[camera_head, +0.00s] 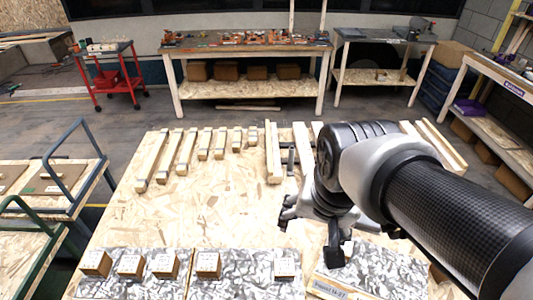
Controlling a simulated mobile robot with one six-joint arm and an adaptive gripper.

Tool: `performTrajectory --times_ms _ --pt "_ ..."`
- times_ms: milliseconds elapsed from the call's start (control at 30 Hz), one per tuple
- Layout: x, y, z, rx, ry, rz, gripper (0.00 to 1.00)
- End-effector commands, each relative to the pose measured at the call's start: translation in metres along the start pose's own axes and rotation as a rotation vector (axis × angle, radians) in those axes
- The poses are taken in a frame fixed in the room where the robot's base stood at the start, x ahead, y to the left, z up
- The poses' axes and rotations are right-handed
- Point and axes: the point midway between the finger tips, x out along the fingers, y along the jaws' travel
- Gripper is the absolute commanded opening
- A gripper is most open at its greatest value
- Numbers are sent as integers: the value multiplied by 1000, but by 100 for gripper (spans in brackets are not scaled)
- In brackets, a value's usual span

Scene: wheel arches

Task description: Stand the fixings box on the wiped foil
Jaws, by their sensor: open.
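Several small brown boxes with white printed tops stand along the front of the table in the head view; their print is too small to tell which is the fixings box. Three, including the leftmost box (97,263), are on the left foil (145,289). Two, including the rightmost box (287,269), are on the middle foil (245,284). The right foil (385,272) shows no box, but my arm hides part of it; a label card (330,289) lies at its front left, its text hard to read. My gripper (311,238) is open, with nothing visible between its fingers, above the table near the right foil.
The chipboard table (200,215) is bare in its middle. Wooden strips (180,152) lie along its back, and more (440,145) behind my arm. Trolleys (45,185) stand at the left, a red cart (110,75) and workbenches (250,85) behind.

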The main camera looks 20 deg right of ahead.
Motion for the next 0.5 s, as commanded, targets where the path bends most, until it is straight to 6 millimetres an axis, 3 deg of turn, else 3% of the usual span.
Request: performTrajectory --times_ms 100,200,500 --pt "-21 -4 33 -268 46 -40 71" --pt "-29 -3 51 -425 71 -57 71" --pt "-33 -2 64 -551 89 -67 71"
